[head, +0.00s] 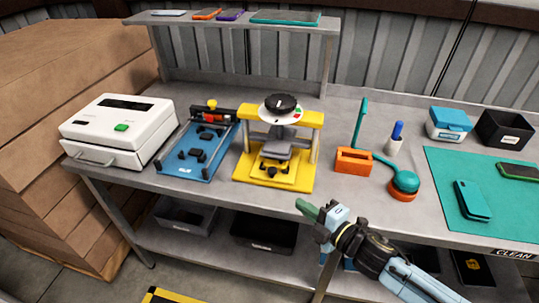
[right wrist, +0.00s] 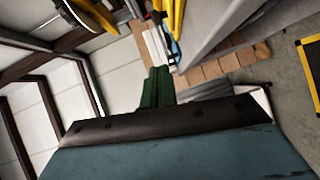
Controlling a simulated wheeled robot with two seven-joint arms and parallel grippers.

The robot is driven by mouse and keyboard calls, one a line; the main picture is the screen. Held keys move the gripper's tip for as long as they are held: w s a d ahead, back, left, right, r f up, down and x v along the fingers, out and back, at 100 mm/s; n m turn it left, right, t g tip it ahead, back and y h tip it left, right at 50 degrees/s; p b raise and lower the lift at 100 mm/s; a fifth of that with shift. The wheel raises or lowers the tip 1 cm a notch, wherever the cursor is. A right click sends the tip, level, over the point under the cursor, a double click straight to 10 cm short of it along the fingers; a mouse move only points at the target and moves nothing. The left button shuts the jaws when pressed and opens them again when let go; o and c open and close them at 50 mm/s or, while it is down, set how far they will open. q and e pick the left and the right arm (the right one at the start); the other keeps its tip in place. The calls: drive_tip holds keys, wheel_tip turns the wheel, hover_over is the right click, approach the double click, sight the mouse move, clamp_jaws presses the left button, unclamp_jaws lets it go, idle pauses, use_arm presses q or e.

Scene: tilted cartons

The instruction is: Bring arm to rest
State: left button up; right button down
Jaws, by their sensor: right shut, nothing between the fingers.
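My right arm comes in from the lower right of the head view. Its gripper (head: 309,210) is in front of the workbench (head: 225,193) near its front edge, below and right of the yellow press. Its green fingers are shut with nothing between them. In the right wrist view the green fingers (right wrist: 157,88) show together beyond the dark edge of the gripper body. My left gripper is in neither view.
On the bench stand a white box machine (head: 118,130), a blue fixture (head: 195,150), a yellow press (head: 280,150), an orange block (head: 353,161) and a teal mat (head: 445,210) with phones. Dark bins (head: 265,233) sit on the lower shelf. Stacked cartons (head: 70,60) stand left.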

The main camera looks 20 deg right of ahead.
drive_tip(key=s+f+m+g+h, duration=0.3)
drive_tip(key=s+m+g+h, duration=0.65)
drive_tip(key=s+m, duration=1.2)
wheel_tip(320, 180, down, 26)
drive_tip(key=s+n+g+y+b, duration=0.2)
drive_tip(key=g+y, duration=0.1)
drive_tip(key=s+d+f+b, duration=0.1)
drive_tip(key=s+f, duration=0.7)
drive_tip(key=s+d+f+g, duration=0.1)
drive_tip(key=s+d+f, duration=0.1)
drive_tip(key=s+f, duration=0.7)
drive_tip(key=shift+d+f+b, duration=0.15)
drive_tip(key=shift+d+b, duration=0.1)
drive_tip(key=shift+b, duration=0.1)
